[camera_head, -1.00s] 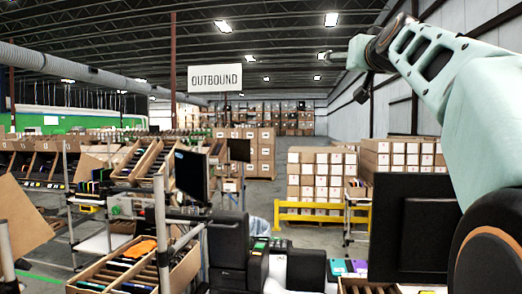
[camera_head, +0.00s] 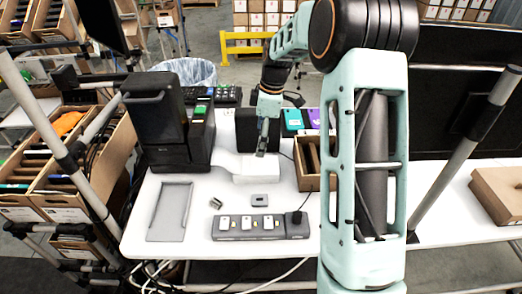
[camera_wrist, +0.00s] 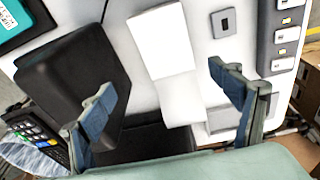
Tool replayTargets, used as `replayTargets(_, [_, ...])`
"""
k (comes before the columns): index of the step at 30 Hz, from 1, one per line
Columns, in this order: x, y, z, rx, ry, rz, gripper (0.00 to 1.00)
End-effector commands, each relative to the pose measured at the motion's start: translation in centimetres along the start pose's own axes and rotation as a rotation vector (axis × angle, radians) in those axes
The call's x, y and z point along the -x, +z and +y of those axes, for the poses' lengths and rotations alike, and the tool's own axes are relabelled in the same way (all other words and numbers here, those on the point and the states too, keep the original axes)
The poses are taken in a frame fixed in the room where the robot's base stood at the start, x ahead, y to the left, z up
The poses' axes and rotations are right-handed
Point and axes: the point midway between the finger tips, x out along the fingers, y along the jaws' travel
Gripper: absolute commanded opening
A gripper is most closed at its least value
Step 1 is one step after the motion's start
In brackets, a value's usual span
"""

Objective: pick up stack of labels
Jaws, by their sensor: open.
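The stack of labels (camera_head: 257,168) is a low white block on the white table, beside the black label printer. A white strip (camera_head: 226,161) runs from it toward the printer. In the wrist view the stack (camera_wrist: 160,42) lies beyond my fingertips, with the strip (camera_wrist: 180,98) between the fingers. My gripper (camera_head: 262,150) points down over the back part of the stack. In the wrist view my gripper (camera_wrist: 165,97) is open and empty, its fingers on either side of the strip. I cannot tell the exact height above the stack.
The black printer (camera_head: 170,130) stands left of the stack. A black box (camera_wrist: 75,80) is close to one finger. A power strip (camera_head: 262,226), small grey piece (camera_head: 259,200) and grey tray (camera_head: 170,211) lie in front. A cardboard box (camera_head: 308,165) stands right.

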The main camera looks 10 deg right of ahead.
Motion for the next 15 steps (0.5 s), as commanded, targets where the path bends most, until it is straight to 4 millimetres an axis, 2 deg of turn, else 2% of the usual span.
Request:
replayTargets(4, [-1.8,0.1,-1.7,0.054,-0.059,-0.003,0.84])
replayTargets(12, [-6.0,0.0,-2.1,0.059,-0.065,-0.003,0.84])
replayTargets(15, [-6.8,0.1,-2.1,0.058,-0.061,-0.003,0.84])
